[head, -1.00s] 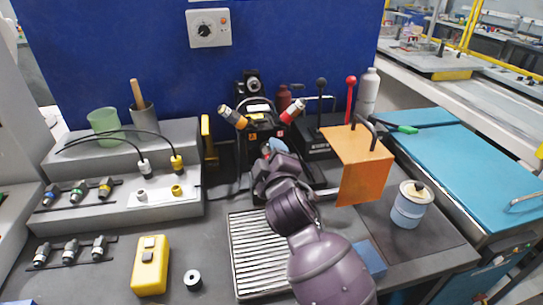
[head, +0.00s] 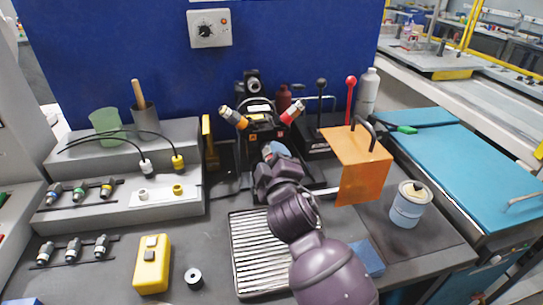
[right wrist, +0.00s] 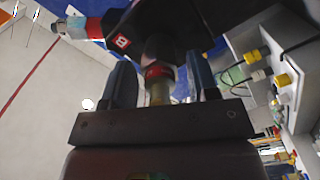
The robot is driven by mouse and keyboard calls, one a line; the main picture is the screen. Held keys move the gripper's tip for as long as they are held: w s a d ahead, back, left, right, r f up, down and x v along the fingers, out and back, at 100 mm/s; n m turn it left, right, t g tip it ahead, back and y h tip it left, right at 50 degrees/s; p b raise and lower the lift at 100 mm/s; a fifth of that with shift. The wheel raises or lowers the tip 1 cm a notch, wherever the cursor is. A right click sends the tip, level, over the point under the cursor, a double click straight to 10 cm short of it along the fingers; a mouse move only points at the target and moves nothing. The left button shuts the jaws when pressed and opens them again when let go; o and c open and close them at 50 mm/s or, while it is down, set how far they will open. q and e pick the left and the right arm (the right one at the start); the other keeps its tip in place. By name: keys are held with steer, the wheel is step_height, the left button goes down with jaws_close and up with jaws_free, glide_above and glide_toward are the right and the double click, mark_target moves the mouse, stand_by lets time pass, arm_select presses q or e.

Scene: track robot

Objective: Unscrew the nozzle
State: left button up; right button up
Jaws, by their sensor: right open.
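The black machine (head: 262,130) stands at the back middle of the bench, with an orange-capped arm (head: 234,118) and a red-capped arm (head: 292,112). My right gripper (head: 271,153) is low at its front, and my own wrist hides most of the jaws in the head view. In the right wrist view the nozzle (right wrist: 157,88), brass-coloured below a red ring, hangs from the dark body. The two fingers of my right gripper (right wrist: 161,75) are open on either side of it, with gaps visible. My left gripper is not in view.
An orange plate (head: 362,168) stands close to the right of my forearm. A ribbed tray (head: 250,262) lies below it. A lidded can (head: 407,208) stands at right; a yellow device (head: 152,265) and black ring (head: 193,278) lie at front left.

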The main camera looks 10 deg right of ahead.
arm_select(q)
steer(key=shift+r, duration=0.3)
arm_select(e)
steer(key=shift+s, duration=0.15)
